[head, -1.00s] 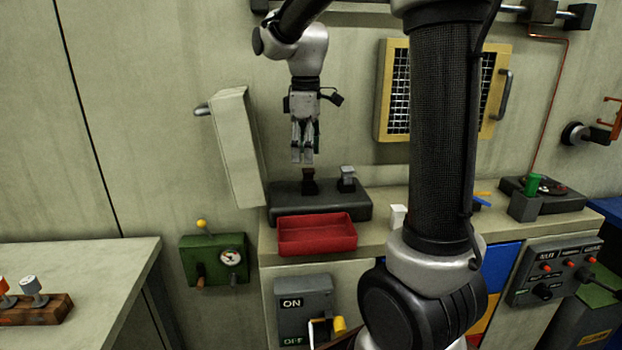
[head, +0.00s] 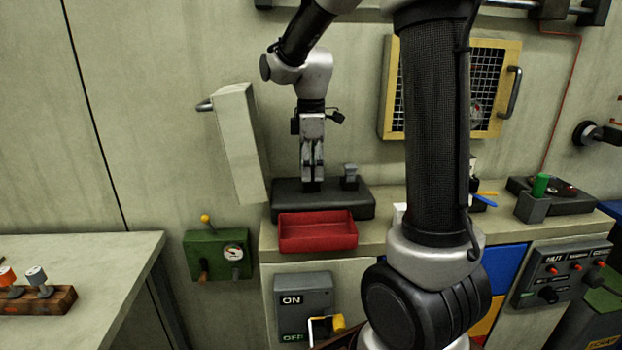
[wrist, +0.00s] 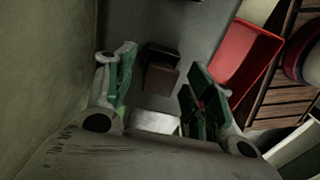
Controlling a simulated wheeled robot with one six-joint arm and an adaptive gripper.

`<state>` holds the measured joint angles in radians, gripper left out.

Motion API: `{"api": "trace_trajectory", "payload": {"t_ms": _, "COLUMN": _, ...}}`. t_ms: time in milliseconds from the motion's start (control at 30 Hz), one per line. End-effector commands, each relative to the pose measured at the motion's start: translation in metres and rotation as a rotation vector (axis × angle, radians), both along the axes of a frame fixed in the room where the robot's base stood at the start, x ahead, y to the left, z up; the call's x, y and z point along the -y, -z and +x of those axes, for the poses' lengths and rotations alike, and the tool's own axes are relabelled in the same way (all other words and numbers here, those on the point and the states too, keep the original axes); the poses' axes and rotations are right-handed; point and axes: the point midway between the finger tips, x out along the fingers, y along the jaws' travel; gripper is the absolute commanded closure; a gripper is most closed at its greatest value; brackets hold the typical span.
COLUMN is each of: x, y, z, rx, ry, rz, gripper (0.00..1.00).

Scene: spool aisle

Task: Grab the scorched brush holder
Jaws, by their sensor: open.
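The scorched brush holder (wrist: 161,76) is a small dark brown block in the wrist view. It stands on a dark grey base block (wrist: 205,18). My gripper (wrist: 158,88) is open, with one finger to each side of the holder in that view. I cannot tell whether either finger touches it. In the head view my gripper (head: 312,188) points straight down onto the base block (head: 345,207) and mostly hides the holder.
A red tray (head: 318,242) sits directly in front of the base block. An open pale cover (head: 239,140) stands left of my gripper, with the wall close behind. A yellow-framed grille (head: 390,90) is on the wall to the right. A green cylinder (head: 540,184) stands farther right.

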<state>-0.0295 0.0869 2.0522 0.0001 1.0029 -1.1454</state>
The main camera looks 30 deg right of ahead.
Motion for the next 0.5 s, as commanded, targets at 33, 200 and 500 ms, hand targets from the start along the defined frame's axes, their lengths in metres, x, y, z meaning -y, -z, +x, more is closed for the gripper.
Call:
{"api": "trace_trajectory", "payload": {"t_ms": 33, "x": -0.0001, "y": 0.0049, "z": -0.0004, "rx": -0.002, "ry": 0.000, "rz": 0.000, "gripper": 0.46}}
{"api": "trace_trajectory", "payload": {"t_ms": 200, "x": -0.0002, "y": 0.0081, "z": -0.0001, "rx": 0.000, "ry": 0.000, "rz": 0.000, "gripper": 0.46}}
{"api": "trace_trajectory", "payload": {"t_ms": 500, "x": -0.0003, "y": 0.0076, "z": -0.0001, "rx": 0.000, "ry": 0.000, "rz": 0.000, "gripper": 0.83}}
